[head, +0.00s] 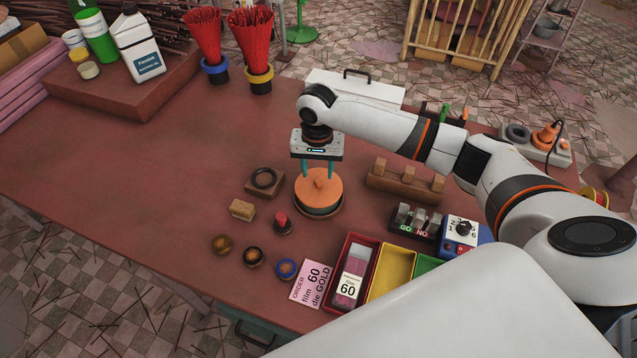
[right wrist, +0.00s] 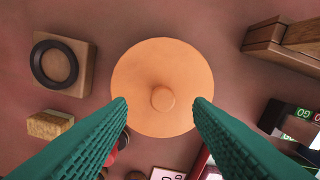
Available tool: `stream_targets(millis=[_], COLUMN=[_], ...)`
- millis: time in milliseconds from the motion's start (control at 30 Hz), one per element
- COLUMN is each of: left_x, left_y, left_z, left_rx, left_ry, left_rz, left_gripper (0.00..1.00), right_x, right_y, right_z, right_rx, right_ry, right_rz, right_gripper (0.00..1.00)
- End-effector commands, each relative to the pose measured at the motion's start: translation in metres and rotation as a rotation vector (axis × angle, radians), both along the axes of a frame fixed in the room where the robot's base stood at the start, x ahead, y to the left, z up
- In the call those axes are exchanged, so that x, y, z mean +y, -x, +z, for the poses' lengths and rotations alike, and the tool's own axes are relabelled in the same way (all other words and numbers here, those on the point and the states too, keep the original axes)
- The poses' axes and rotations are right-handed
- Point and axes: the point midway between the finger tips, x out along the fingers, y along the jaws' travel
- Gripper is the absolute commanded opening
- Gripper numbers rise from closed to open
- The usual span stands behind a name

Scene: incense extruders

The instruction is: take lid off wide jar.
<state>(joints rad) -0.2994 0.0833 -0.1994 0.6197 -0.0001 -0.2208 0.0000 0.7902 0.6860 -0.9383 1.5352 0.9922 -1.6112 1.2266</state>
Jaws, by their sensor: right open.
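The wide jar (head: 320,210) stands on the red-brown table with its orange lid (head: 318,190) on top. The lid is a flat disc with a small round knob (right wrist: 163,98) in its middle, seen from above in the right wrist view. My right gripper (head: 318,170) points straight down over the lid. Its two green fingers are open, one on either side of the knob in the right wrist view, with nothing between them. Whether the fingertips touch the lid I cannot tell. The jar's body is mostly hidden under the lid. My left gripper is not in view.
Left of the jar are a block with a black ring (head: 264,181), a tan block (head: 242,209) and a red-topped stamp (head: 282,222). A wooden rack (head: 405,185) stands to the right. Coloured trays (head: 391,271) and a pink order card (head: 312,283) lie in front.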

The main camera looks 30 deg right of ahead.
Motion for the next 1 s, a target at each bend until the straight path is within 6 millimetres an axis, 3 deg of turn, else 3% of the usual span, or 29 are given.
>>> stream_targets(millis=[100, 233, 533, 800, 1000], left_x=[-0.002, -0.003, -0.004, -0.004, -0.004], left_y=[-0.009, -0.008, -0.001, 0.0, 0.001], left_z=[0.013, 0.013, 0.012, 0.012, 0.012], left_rx=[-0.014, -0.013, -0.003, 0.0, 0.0], left_ry=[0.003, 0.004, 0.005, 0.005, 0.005], left_rz=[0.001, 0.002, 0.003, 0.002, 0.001], left_gripper=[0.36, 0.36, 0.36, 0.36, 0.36], right_x=[-0.003, -0.002, -0.002, -0.002, -0.002], right_y=[0.002, 0.001, 0.001, 0.001, 0.001], right_z=[-0.016, -0.034, -0.039, -0.039, -0.039], right_rx=[0.005, 0.002, 0.0, 0.0, 0.0], right_ry=[0.002, 0.001, 0.001, 0.001, 0.001], right_rz=[0.0, 0.0, 0.001, 0.001, 0.001], right_gripper=[0.47, 0.47, 0.47, 0.02, 0.0])
